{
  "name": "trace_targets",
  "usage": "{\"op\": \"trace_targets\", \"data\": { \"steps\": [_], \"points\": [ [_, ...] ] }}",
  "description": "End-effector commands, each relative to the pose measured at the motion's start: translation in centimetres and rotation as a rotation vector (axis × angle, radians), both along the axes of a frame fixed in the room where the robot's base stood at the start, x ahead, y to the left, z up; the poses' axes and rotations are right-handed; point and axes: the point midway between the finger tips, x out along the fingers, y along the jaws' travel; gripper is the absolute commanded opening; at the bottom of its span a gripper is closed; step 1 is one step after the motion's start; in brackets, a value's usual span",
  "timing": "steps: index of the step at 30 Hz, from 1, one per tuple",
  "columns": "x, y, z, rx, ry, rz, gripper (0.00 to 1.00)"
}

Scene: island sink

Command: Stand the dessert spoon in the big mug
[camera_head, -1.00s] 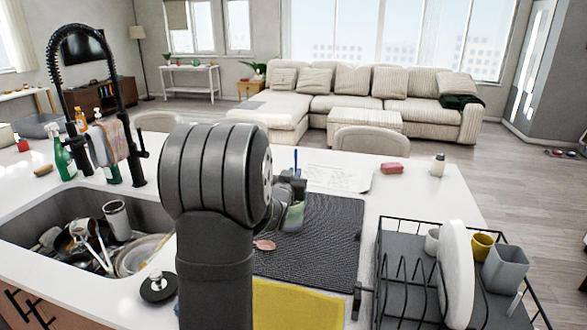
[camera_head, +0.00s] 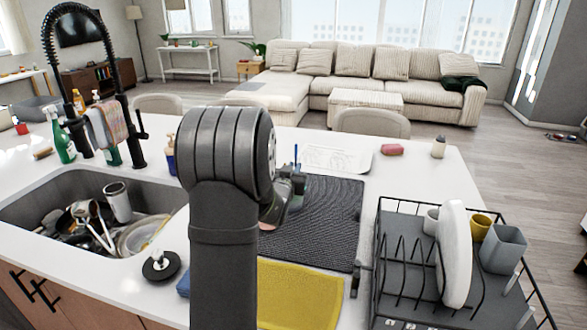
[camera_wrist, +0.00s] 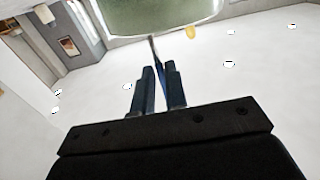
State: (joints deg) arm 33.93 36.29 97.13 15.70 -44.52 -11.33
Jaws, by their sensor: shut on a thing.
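My gripper (camera_head: 297,186) is mostly hidden behind my own arm in the head view, over the dark ribbed mat. In the wrist view its fingers (camera_wrist: 157,82) are closed on a thin dark handle, which I take to be the dessert spoon (camera_wrist: 152,46). A large pale green form (camera_wrist: 150,18) fills the top of that view; I cannot tell what it is, or whether the handle touches it. A large grey cup (camera_head: 503,249) stands in the dish rack and may be the big mug. A smaller yellow mug (camera_head: 480,227) and a white cup stand near it.
The dish rack (camera_head: 408,322) holds a white plate (camera_head: 454,255) upright. The dark mat (camera_head: 335,225) and yellow cloth (camera_head: 300,295) lie left of it. The sink (camera_head: 40,205) holds several dishes. A tall black faucet (camera_head: 132,125) stands behind it. Counter right of the paper is mostly clear.

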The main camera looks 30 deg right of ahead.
Motion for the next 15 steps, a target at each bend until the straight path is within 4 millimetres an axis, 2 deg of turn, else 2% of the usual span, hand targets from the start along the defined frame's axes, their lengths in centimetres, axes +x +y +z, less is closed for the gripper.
{"op": "trace_targets", "data": {
  "steps": [1,2,5,15],
  "points": [
    [-0.03,-0.03,-0.02,0.001,0.001,-0.001,0.0],
    [-0.03,-0.03,-0.02,0.001,0.001,-0.001,0.16],
    [-0.02,-0.02,-0.02,0.0,0.0,-0.001,0.36],
    [-0.13,0.13,0.01,0.0,0.0,0.0,0.38]
  ]
}}
